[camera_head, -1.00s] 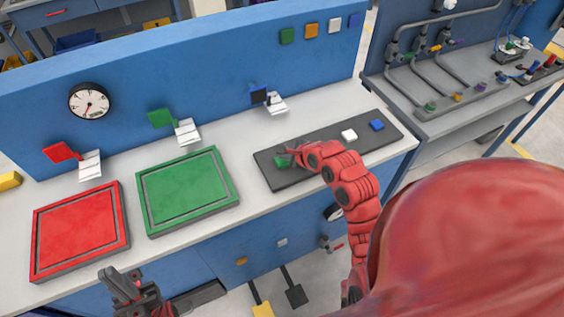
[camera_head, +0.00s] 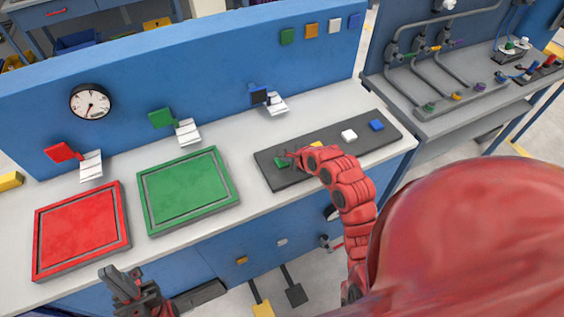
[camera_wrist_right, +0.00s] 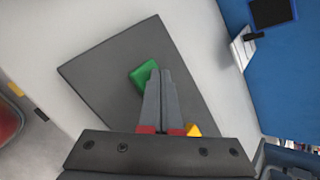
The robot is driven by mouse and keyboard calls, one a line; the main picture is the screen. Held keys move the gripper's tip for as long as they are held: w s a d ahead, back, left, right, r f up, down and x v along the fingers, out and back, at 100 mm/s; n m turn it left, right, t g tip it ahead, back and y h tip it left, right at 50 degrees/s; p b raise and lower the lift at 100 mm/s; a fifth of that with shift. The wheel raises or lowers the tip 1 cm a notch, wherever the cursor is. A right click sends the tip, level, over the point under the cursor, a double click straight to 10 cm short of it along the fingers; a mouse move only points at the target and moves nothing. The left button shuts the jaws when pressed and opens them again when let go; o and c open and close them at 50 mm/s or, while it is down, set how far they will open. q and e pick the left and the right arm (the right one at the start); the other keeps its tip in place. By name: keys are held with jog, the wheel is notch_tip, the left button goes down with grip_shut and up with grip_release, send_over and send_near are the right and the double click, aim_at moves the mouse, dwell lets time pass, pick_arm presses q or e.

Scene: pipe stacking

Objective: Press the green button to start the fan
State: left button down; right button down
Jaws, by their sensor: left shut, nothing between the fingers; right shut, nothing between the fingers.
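The green button (camera_head: 279,162) is at the left end of a dark grey panel (camera_head: 277,182) on the bench; it also shows in the right wrist view (camera_wrist_right: 141,76). My right gripper (camera_head: 288,154) is shut and empty, its fingertips at the green button. In the right wrist view the closed fingertips (camera_wrist_right: 160,71) overlap the button's right edge; I cannot tell whether they touch it. My left gripper (camera_head: 120,279) is shut and empty, low at the front left, near the bench's front edge. No fan is clearly identifiable.
Yellow (camera_head: 316,145), white (camera_head: 349,135) and blue (camera_head: 376,125) buttons sit further right on the panel. A red tray (camera_head: 40,245) and a green tray (camera_head: 146,205) lie left of it. A blue wall (camera_head: 200,80) with a round gauge (camera_head: 90,102) stands behind.

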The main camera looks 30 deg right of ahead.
jog(key=shift+r+p, duration=0.65)
jog(key=shift+p, duration=0.3)
notch_tip(320, 180, up, 6)
jog(key=p, duration=0.6)
